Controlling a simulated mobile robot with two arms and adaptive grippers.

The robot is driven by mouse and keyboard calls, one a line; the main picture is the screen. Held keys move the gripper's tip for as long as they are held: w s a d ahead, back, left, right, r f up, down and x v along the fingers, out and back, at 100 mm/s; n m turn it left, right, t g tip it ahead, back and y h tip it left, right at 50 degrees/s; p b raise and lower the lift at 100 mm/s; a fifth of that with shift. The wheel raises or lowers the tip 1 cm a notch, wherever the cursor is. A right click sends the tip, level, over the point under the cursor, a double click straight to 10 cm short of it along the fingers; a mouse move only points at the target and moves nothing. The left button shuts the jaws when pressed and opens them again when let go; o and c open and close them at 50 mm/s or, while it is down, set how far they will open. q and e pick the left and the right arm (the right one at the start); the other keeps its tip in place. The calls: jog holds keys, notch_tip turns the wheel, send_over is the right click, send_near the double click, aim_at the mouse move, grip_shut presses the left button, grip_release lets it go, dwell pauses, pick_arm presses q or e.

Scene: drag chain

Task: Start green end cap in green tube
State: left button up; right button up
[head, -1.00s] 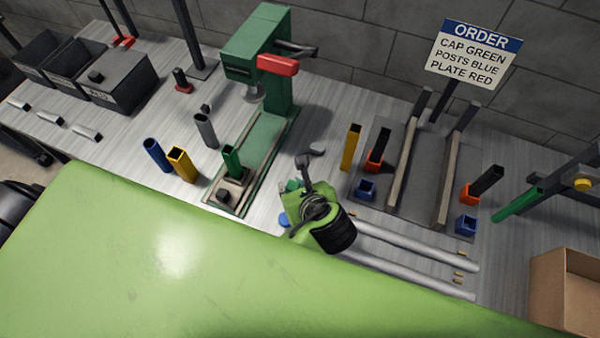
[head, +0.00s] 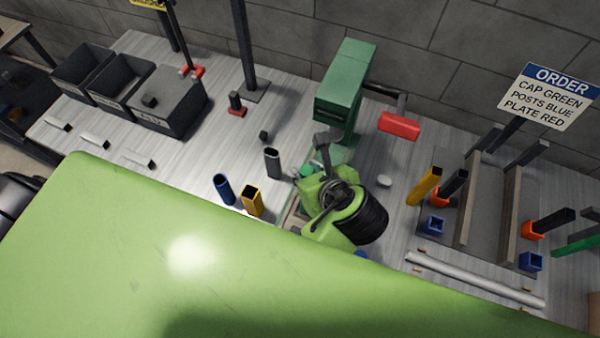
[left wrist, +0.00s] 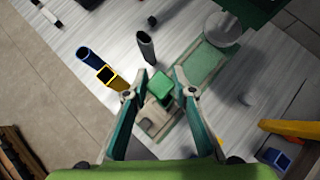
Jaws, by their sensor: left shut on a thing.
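My left gripper (left wrist: 160,74) is over the fixture block (left wrist: 153,118) at the green press. In the left wrist view a green piece (left wrist: 160,85) shows between its fingertips. It looks like the green end cap over the green tube, but I cannot tell where one ends and the other begins, nor whether the cap is seated. In the head view my left gripper (head: 318,165) hides the tube and most of the fixture. My right gripper is not in view.
The green press (head: 343,90), with a red handle (head: 398,126), stands just behind. A grey tube (head: 272,163), a blue tube (head: 224,190) and a yellow tube (head: 252,201) stand to the left. The order sign (head: 549,97) is at the right.

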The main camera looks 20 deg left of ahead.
pick_arm(q)
jog(key=shift+r, duration=0.2)
jog(key=shift+d+r, duration=0.1)
jog(key=shift+d, duration=0.5)
jog(key=shift+a+f, duration=0.25)
jog(key=shift+f, duration=1.3)
jog(key=shift+f+b, duration=0.35)
jog(key=shift+f, duration=1.05)
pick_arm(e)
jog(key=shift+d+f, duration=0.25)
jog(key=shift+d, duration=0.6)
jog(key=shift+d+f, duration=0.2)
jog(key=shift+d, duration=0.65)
pick_arm(q)
jog(key=shift+p, duration=0.35)
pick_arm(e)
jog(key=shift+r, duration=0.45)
